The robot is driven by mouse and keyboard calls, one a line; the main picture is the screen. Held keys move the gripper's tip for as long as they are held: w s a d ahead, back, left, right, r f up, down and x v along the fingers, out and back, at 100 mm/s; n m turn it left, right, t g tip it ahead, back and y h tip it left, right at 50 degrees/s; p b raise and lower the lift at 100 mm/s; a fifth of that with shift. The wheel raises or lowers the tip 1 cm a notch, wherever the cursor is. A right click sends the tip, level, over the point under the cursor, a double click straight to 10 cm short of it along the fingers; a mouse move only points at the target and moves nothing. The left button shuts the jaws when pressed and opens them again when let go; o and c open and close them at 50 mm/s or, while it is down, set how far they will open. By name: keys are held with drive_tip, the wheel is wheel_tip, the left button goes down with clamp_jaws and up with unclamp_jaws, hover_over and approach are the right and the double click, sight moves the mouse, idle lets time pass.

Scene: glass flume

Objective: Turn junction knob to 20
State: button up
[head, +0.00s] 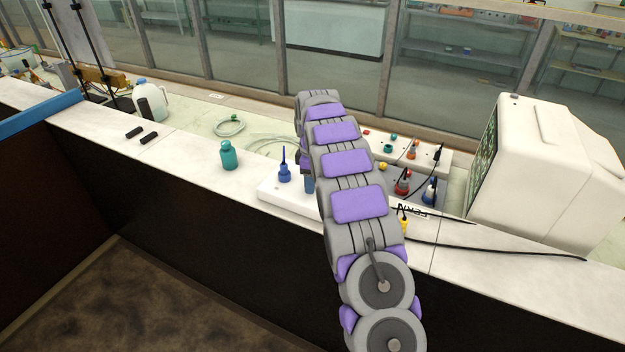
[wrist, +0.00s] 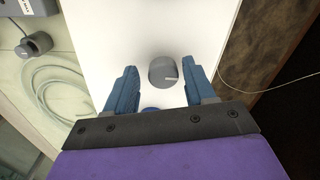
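In the wrist view a round grey knob (wrist: 160,76) with a short white mark on its right side sits on a white panel (wrist: 100,35). I cannot read any scale or the number 20 around it. My gripper (wrist: 158,70) is open, its two blue fingers apart, one on each side of the knob. The fingertips look clear of the knob; I cannot tell its height relative to them. A blue round part (wrist: 150,109) shows between the finger bases. In the head view my arm hides the grey knob; the white panel (head: 275,190) shows left of the arm.
A blue pointed piece (head: 284,170) stands on the panel near my arm. A teal bottle (head: 229,156) stands left of it. Black cables (head: 500,250) and a large white instrument (head: 545,165) lie to the right. A coiled hose (wrist: 50,85) is left in the wrist view.

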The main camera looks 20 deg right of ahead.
drive_tip(key=shift+a+r, duration=0.1)
drive_tip(key=shift+a, duration=0.4)
drive_tip(key=c, duration=0.3)
drive_tip(key=shift+d, duration=0.3)
drive_tip(key=c, duration=0.6)
drive_tip(key=shift+s+m+p, duration=0.1)
drive_tip(key=shift+m+p, duration=0.3)
drive_tip(key=shift+p, duration=0.05)
drive_tip(key=m+p, duration=0.2)
drive_tip(key=p, duration=0.1)
drive_tip(key=shift+m, duration=0.4)
drive_tip(key=m+p, duration=0.3)
drive_tip(key=m, duration=0.2)
drive_tip(key=shift+m, duration=0.3)
drive_tip(key=m+p, duration=0.2)
drive_tip(key=m, duration=0.2)
drive_tip(key=m+p, duration=0.2)
drive_tip(key=m, duration=0.2)
drive_tip(key=shift+f, duration=0.2)
drive_tip(key=shift+m, duration=0.5)
